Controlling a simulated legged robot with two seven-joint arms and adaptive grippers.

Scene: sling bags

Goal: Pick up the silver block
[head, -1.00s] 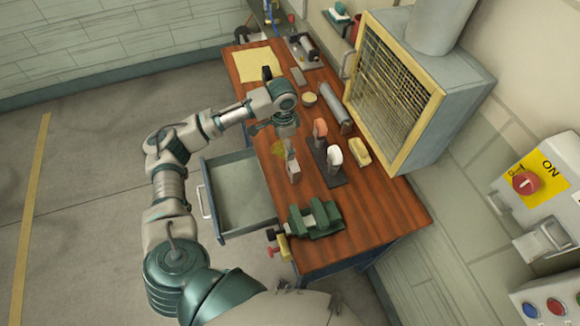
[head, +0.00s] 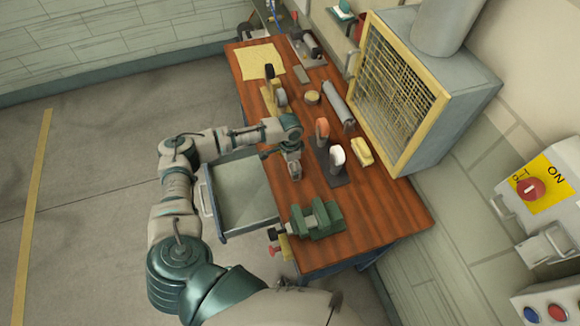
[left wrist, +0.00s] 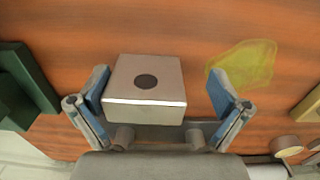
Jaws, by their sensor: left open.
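The silver block (left wrist: 145,82) has a dark round hole or spot on its top and sits on the brown wooden bench (left wrist: 190,35). In the head view the block (head: 295,171) shows just below my left gripper (head: 289,156), partly hidden by it. In the left wrist view my left gripper (left wrist: 163,92) is open, with one blue-padded finger on each side of the block. The block lies close to the left finger, with a wider gap to the right finger. I cannot tell whether the left finger touches it. My right gripper is not in view.
A green vise (head: 318,221) stands near the bench's front end. Orange (head: 322,129) and white (head: 337,156) handled tools and a yellow block (head: 362,152) lie to the right. An open drawer (head: 240,195) juts out at left. A caged box (head: 400,95) stands along the wall.

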